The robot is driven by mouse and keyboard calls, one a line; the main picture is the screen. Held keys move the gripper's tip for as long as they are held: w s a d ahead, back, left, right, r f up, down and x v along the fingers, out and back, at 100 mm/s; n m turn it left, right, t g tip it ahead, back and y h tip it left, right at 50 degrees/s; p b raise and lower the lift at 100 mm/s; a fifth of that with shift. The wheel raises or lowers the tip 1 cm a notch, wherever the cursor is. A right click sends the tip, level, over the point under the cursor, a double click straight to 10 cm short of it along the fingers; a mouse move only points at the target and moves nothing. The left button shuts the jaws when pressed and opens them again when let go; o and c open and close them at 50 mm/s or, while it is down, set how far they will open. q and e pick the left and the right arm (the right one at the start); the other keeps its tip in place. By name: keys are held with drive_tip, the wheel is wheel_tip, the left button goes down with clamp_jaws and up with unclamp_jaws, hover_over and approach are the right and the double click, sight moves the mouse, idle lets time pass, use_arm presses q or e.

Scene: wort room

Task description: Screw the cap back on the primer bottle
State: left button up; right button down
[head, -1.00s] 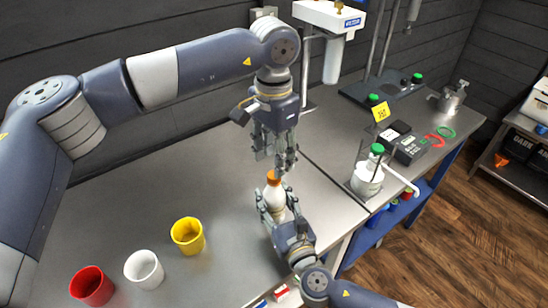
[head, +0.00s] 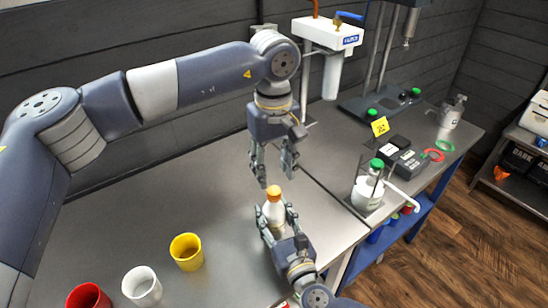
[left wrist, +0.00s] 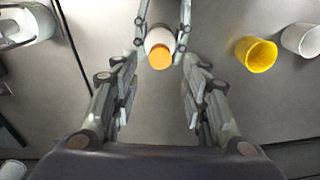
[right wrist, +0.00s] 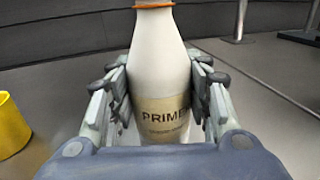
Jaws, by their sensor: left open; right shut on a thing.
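The white primer bottle (head: 274,212) stands upright between the fingers of my right gripper (head: 273,222), which is shut on it. Its label reads "PRIM..." in the right wrist view (right wrist: 162,100). The orange cap (head: 273,192) sits on top of the bottle; whether it is screwed tight I cannot tell. The cap also shows from above in the left wrist view (left wrist: 160,57). My left gripper (head: 273,182) is open and empty, pointing down just above the cap and apart from it.
Red (head: 88,297), white (head: 142,286) and yellow (head: 187,251) cups stand on the metal table at the front left. A green-capped bottle (head: 368,190) in a holder and a dark device (head: 402,158) stand to the right. The table behind the cups is clear.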

use_arm(q)
drive_tip(key=n, duration=0.5)
drive_tip(key=shift+r, duration=0.15)
drive_tip(key=n, duration=0.5)
drive_tip(key=shift+r, duration=0.15)
drive_tip(key=n, duration=0.7)
drive_tip(key=shift+r, duration=0.2)
drive_tip(key=n, duration=0.5)
drive_tip(key=shift+r, duration=0.1)
drive_tip(key=n, duration=0.5)
drive_tip(key=shift+r, duration=0.15)
drive_tip(key=n, duration=0.5)
drive_tip(key=shift+r, duration=0.15)
drive_tip(key=n, duration=0.5)
drive_tip(key=shift+r, duration=0.15)
drive_tip(key=n, duration=0.5)
drive_tip(key=shift+r+n, duration=0.15)
drive_tip(key=shift+n, duration=0.25)
